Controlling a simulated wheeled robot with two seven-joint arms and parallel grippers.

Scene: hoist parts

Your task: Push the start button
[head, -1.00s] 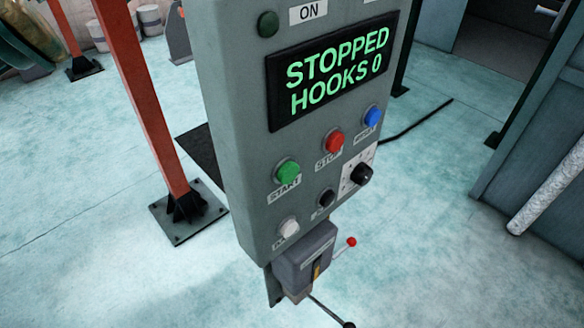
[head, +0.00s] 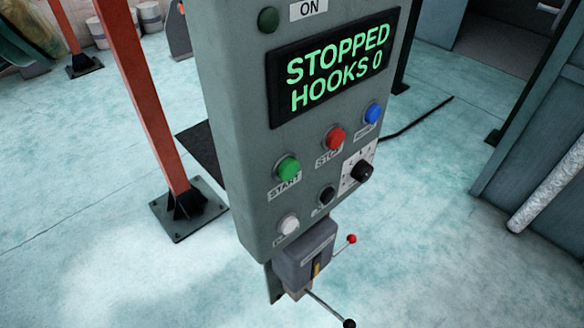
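The green start button (head: 288,169) is on the front of a grey control panel (head: 240,150), above a label reading START. It stands out from the face and nothing covers it. The display (head: 333,70) above it reads "STOPPED HOOKS 0" in green letters. A red stop button (head: 335,138) and a blue button (head: 373,113) sit up and to the right of the start button. Neither of my grippers shows in the head view.
An orange post (head: 150,100) stands left of the panel. Floor around the panel is mostly clear.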

